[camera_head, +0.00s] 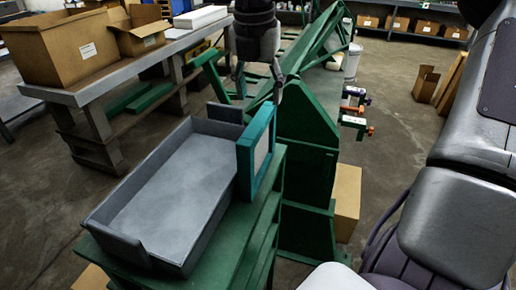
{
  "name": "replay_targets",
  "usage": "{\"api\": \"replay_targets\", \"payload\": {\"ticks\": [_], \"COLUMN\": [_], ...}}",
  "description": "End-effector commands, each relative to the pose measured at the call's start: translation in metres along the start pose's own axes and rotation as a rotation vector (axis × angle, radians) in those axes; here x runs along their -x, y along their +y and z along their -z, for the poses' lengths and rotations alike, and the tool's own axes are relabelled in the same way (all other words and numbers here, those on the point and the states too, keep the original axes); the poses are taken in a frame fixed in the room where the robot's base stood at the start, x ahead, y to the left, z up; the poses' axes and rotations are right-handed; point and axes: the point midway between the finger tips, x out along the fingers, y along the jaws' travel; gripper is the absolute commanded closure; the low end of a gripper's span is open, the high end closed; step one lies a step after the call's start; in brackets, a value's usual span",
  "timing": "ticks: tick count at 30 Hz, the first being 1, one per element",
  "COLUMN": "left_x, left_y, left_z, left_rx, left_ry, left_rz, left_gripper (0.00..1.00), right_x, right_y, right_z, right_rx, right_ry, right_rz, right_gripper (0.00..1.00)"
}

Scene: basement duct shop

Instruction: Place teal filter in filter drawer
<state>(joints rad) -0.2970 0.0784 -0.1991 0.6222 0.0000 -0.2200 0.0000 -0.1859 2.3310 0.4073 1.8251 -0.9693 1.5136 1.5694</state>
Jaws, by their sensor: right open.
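The teal filter (245,163) is a square teal frame with a pale panel. It stands upright at the right end of the grey filter drawer (110,232). I cannot tell whether its lower edge is seated inside the drawer or stands against its end. The drawer is a shallow open tray with an empty, scuffed floor, lying on a green stand. My right gripper (259,90) points down just above the filter's top edge, its fingers spread, and holds nothing. My left gripper is not in view.
The green stand (262,225) bears the drawer, beside tall green machinery (307,130). A workbench (150,60) at the upper left carries cardboard boxes (75,45). A cardboard box (346,203) stands right of the machinery. My arm links fill the right side. Concrete floor is open beyond.

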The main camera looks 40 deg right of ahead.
Motion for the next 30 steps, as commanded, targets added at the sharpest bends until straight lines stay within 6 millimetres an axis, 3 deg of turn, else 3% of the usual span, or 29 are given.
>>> {"api": "replay_targets", "payload": {"ticks": [9, 16, 23, 30], "left_x": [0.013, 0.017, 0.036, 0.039], "left_y": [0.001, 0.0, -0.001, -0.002], "left_z": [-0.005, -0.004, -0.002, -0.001], "left_rx": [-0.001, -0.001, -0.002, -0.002], "left_ry": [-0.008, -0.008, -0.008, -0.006], "left_rz": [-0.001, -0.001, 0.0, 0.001], "left_gripper": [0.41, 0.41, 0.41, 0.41], "right_x": [-0.059, -0.076, -0.106, -0.126], "right_y": [0.001, 0.002, 0.008, 0.008], "right_z": [0.0, 0.0, 0.0, -0.001], "right_rx": [0.001, 0.001, 0.002, 0.001], "right_ry": [0.006, 0.005, 0.008, 0.004], "right_rz": [-0.001, -0.004, -0.001, -0.006], "right_gripper": [0.4, 0.4, 0.4, 0.4]}}
